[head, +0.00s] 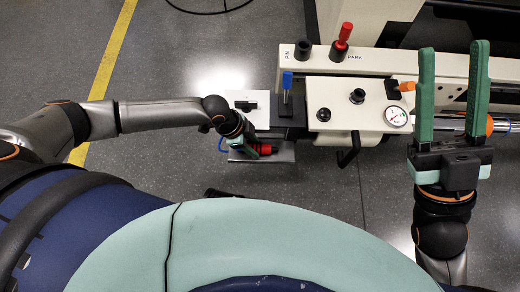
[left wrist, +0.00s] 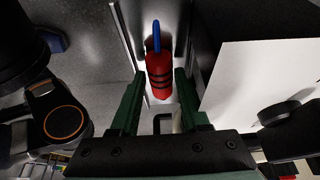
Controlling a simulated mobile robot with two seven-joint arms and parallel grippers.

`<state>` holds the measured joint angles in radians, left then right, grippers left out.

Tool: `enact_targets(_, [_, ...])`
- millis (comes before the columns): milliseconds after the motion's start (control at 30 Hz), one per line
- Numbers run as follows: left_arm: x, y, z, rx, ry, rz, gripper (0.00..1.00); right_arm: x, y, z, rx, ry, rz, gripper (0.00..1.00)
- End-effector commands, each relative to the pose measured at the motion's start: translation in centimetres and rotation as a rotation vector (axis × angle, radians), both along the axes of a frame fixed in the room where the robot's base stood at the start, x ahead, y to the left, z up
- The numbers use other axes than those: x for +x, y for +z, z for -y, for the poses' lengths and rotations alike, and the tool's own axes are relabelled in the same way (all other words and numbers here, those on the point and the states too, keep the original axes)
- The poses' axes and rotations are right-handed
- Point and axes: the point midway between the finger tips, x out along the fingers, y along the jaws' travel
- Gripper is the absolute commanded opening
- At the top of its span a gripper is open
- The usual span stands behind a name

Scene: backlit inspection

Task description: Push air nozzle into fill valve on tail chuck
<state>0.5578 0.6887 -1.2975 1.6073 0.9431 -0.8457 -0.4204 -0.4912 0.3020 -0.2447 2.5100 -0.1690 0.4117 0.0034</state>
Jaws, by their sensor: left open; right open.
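The red air nozzle (head: 265,149) with black bands lies in a grey metal holder at the centre-left of the head view. In the left wrist view the nozzle (left wrist: 158,78) has a blue hose (left wrist: 156,36) at its far end. My left gripper (head: 251,146) is open around it; in the left wrist view its fingers (left wrist: 159,82) stand on both sides of the nozzle's near part, with small gaps. My right gripper (head: 452,58) is open and empty at the right, fingers pointing up the picture. I cannot make out which fitting is the fill valve on the tail chuck.
A white box with a pressure gauge (head: 397,117) and black knobs stands between the grippers. A blue-topped lever (head: 287,82) and a red-topped lever (head: 343,38) rise near it. A white block (head: 240,99) sits behind the nozzle. Open floor (head: 170,175) lies left.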

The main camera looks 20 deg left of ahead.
Motion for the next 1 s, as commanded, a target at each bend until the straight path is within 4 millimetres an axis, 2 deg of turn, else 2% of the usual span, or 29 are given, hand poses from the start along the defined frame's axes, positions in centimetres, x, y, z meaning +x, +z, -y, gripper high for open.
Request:
enact_targets(67, [0.10,-0.97,0.38,-0.001,-0.001,0.001,0.46,0.06,-0.78,-0.11,0.000,0.007,-0.008,0.50])
enact_targets(267, [0.12,-0.85,0.38,-0.001,0.000,0.001,0.46,0.03,-0.70,-0.26,-0.010,0.013,-0.010,0.50])
enact_targets(700, [0.10,-0.84,0.36,-0.001,0.000,0.000,0.00,-0.01,-0.57,-0.23,-0.009,0.013,-0.004,0.50])
enact_targets(1000, [0.13,-0.81,0.38,-0.001,0.000,0.001,0.00,0.00,-0.51,-0.18,-0.005,0.010,-0.002,0.50])
